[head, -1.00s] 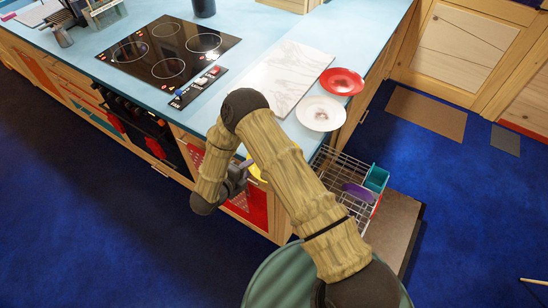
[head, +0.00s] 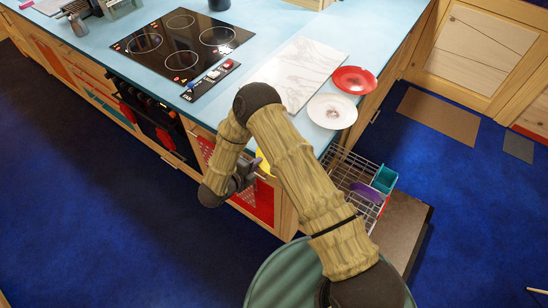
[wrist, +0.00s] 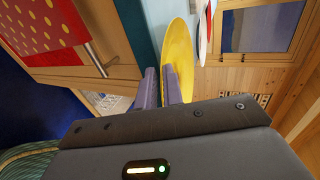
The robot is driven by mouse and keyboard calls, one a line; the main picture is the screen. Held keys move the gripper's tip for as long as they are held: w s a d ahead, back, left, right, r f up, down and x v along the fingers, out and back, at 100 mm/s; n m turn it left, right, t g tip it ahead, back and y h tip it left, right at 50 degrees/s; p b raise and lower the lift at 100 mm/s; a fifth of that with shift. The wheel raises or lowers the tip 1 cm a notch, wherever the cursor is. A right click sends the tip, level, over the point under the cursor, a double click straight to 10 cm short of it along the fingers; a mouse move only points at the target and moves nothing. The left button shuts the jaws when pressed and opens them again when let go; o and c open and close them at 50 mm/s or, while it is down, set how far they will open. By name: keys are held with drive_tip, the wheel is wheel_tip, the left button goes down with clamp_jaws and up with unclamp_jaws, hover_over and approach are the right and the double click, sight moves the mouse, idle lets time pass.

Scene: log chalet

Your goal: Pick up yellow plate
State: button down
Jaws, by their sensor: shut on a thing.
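The yellow plate (wrist: 181,55) stands on edge in my gripper (wrist: 161,86) in the wrist view, its rim between the two fingers. My gripper is shut on it. In the head view, a small part of the yellow plate (head: 266,166) shows beside my gripper (head: 250,172), near the counter's front edge. My own arm hides the rest of it there.
A white plate (head: 332,111) and a red plate (head: 354,80) sit at the counter's (head: 245,88) right end, by a marble board (head: 299,72). Below is a wire rack (head: 342,167) with a purple item (head: 367,193) and a teal container (head: 384,179). A cooktop (head: 181,45) lies left.

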wheel_tip(320, 180, up, 10)
drive_tip(key=b, duration=0.2)
drive_tip(key=shift+b, duration=0.3)
drive_tip(key=shift+a+f, duration=0.15)
idle(0.6)
